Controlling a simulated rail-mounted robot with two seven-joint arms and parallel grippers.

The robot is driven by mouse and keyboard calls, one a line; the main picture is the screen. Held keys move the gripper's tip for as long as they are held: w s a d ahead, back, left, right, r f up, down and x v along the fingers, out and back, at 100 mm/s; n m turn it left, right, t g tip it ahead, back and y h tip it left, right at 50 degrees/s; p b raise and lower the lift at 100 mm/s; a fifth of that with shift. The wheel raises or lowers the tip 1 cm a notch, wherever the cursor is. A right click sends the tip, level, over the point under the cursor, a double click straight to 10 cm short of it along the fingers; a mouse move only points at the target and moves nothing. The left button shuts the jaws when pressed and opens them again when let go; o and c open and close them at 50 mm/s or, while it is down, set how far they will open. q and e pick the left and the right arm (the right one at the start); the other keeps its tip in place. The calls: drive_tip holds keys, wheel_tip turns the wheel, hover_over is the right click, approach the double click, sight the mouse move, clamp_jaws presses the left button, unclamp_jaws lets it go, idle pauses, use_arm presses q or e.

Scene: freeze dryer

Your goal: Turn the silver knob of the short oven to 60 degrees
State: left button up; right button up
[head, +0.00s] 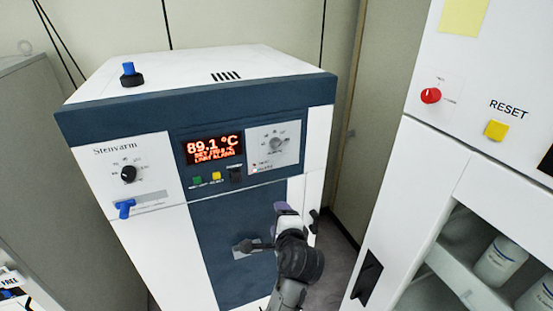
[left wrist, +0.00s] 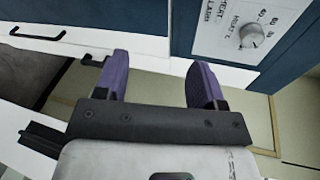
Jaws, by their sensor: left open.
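The short oven (head: 190,160) is a white and dark blue cabinet with a red display reading 89.1 °C. Its silver knob (head: 277,143) sits on a pale dial plate right of the display; the pointer's setting is too small to read. In the left wrist view the silver knob (left wrist: 252,36) shows at the upper right. My left gripper (head: 282,207) is in front of the oven's blue door, below the knob and apart from it. In the left wrist view the gripper's purple fingers (left wrist: 159,75) are spread with nothing between them. My right gripper is out of view.
A black knob (head: 128,174) and a blue valve handle (head: 124,208) are on the oven's left front. Green, yellow and black buttons sit under the display. A white machine with a red knob (head: 430,95) and yellow reset button (head: 496,130) stands close on the right.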

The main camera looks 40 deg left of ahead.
use_arm(q)
drive_tip(key=w+r+m+y+b, duration=0.1)
drive_tip(key=w+r+m+y, duration=0.1)
drive_tip(key=w+r, duration=0.35)
drive_tip(key=m+y, duration=0.1)
drive_tip(key=y, duration=0.1)
approach(277, 147)
drive_tip(key=p+x, duration=0.1)
drive_tip(key=x, duration=0.3)
drive_tip(key=p+x, duration=0.1)
drive_tip(key=x, duration=0.3)
drive_tip(key=shift+w+a+r+p, duration=0.2)
drive_tip(key=shift+r+p, duration=0.05)
drive_tip(key=shift+p, duration=0.05)
drive_tip(key=shift+x, duration=0.85)
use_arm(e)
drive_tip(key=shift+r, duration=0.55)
use_arm(q)
drive_tip(key=shift+f, duration=0.15)
drive_tip(key=c, duration=0.9)
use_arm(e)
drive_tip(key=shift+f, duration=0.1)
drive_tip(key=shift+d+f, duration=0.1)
